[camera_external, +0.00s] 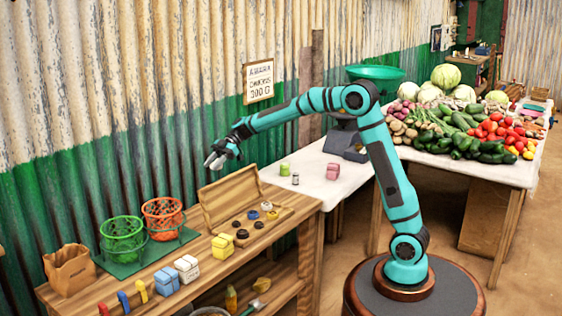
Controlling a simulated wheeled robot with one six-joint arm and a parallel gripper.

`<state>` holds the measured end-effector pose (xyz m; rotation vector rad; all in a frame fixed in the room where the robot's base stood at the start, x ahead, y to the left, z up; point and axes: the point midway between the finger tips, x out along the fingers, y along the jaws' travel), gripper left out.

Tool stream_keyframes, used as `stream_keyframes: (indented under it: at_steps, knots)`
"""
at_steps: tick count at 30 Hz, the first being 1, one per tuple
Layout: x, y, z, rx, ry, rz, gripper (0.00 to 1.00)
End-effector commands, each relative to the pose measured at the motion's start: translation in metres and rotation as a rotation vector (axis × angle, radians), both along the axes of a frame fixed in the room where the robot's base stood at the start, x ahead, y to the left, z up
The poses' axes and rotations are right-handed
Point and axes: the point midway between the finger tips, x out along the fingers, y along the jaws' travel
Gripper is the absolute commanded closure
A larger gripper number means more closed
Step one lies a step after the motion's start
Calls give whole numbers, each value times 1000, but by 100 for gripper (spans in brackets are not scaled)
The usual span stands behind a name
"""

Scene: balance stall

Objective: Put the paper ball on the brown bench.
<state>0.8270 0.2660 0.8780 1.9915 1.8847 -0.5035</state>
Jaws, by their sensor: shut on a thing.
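My gripper (214,159) is raised in the air at the end of my outstretched arm, above the back part of the brown bench (303,204). It is shut on a small pale thing that looks like the paper ball; the fingers hide much of it, and its outline is hard to tell from them. The brown bench is a wooden worktop with a lower shelf, at the lower left. The gripper and what it holds are well clear of the bench top.
On the bench are a paper bag (70,268), a green basket (122,238), an orange basket (163,217), several small blocks and an open wooden case (230,197). A white table (330,188) with a green-pan scale (374,73) and vegetables stands behind. Corrugated wall borders the bench.

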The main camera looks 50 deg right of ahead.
Motion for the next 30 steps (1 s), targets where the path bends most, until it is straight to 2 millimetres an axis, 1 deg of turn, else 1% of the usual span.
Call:
stream_keyframes:
  at_steps: [1,3,6,9,12,16,23,26,30]
  knots:
    - [-5,23,-3,1,0,39,84]
    - [-12,49,-7,1,1,86,84]
    - [-21,81,-10,2,1,144,84]
    - [-29,104,-13,3,0,188,84]
    - [-35,120,-16,4,1,217,84]
    - [-39,129,-17,4,0,234,85]
    - [-39,130,-20,5,1,236,85]
    - [-39,130,-29,5,2,235,85]
    - [-39,130,-50,4,4,234,85]
